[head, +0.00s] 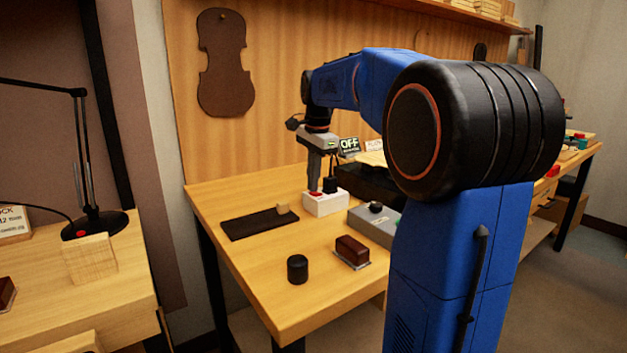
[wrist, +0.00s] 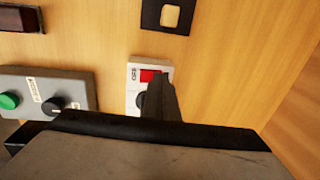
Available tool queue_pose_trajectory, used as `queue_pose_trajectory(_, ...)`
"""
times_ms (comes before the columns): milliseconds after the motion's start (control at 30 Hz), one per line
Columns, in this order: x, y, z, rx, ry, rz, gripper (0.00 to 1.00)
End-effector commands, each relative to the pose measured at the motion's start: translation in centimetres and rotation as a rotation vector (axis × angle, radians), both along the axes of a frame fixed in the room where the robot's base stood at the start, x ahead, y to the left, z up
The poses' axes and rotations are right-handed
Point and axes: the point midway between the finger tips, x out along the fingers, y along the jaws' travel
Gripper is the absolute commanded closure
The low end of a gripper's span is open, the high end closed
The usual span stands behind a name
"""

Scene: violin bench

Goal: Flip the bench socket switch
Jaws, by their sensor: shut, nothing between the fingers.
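The bench socket (head: 322,203) is a white block on the wooden bench, with a black plug (head: 330,185) in it. In the wrist view the socket (wrist: 133,74) shows a red switch (wrist: 151,75) beside an "OFF" marking. My gripper (head: 313,188) is shut and empty, pointing down at the socket's switch end. In the wrist view its fingers (wrist: 158,80) overlap the switch's lower right part and hide some of the socket. I cannot tell whether the fingertips touch the switch.
A dark mat (head: 250,225) with a small wooden block (head: 283,209) lies left of the socket. A grey control box (head: 374,226) stands to its right. A brown block (head: 352,250) and a black cylinder (head: 297,268) stand nearer the front.

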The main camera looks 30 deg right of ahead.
Motion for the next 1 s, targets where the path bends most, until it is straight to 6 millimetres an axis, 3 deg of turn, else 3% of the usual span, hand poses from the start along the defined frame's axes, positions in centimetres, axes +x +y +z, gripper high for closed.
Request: queue_pose_trajectory(1000,-1.6,0.0,0.2,0.002,0.005,0.000,1.00)
